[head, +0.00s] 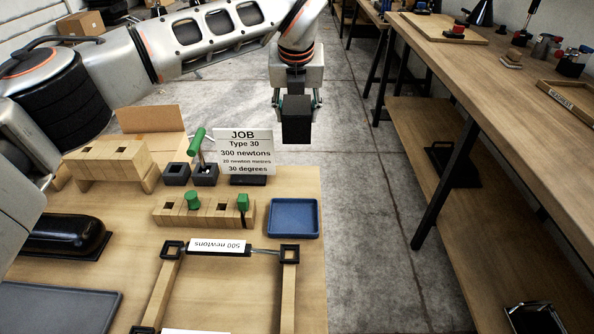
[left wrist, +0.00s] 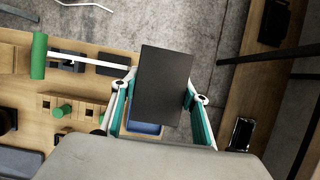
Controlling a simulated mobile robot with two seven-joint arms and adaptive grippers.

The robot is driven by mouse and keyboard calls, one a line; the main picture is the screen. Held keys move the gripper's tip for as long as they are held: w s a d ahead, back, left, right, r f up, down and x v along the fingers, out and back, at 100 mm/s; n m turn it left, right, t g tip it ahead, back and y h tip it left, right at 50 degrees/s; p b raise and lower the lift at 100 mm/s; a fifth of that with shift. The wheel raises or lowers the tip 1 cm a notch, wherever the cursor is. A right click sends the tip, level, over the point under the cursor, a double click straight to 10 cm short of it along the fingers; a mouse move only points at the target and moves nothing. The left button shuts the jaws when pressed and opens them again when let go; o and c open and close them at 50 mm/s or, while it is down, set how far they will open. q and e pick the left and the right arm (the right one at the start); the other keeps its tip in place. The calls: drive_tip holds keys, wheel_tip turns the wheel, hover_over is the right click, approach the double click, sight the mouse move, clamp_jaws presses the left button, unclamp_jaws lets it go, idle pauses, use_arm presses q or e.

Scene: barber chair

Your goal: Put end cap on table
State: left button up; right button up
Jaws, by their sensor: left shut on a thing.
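My left gripper (head: 296,104) is shut on a dark, block-shaped piece, which seems to be the end cap (head: 296,130). In the left wrist view the end cap (left wrist: 163,85) shows as a flat dark rectangle between the green-lined fingers (left wrist: 160,110). In the head view it appears over the grey floor, behind the right back corner of the wooden table (head: 305,185). Its height above the floor is hard to tell. My right gripper is not in view.
On the table are a JOB sign (head: 245,150), a green-handled tool (head: 197,140), a slotted wooden block (head: 205,212), a blue tray (head: 294,218) and a frame with a "500 newtons" label (head: 219,247). A long workbench (head: 500,70) stands right, across a floor gap.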

use_arm(q)
wheel_tip(320, 180, down, 16)
drive_tip(key=b, duration=0.3)
drive_tip(key=shift+r, duration=0.15)
drive_tip(key=shift+f, duration=0.45)
drive_tip(key=shift+r, duration=0.1)
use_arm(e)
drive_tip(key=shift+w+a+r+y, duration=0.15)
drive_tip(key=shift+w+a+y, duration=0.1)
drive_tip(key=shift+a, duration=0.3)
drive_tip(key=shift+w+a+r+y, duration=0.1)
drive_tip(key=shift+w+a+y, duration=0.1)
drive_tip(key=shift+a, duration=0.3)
use_arm(q)
drive_tip(key=o, duration=1.3)
drive_tip(key=shift+o, duration=1.4)
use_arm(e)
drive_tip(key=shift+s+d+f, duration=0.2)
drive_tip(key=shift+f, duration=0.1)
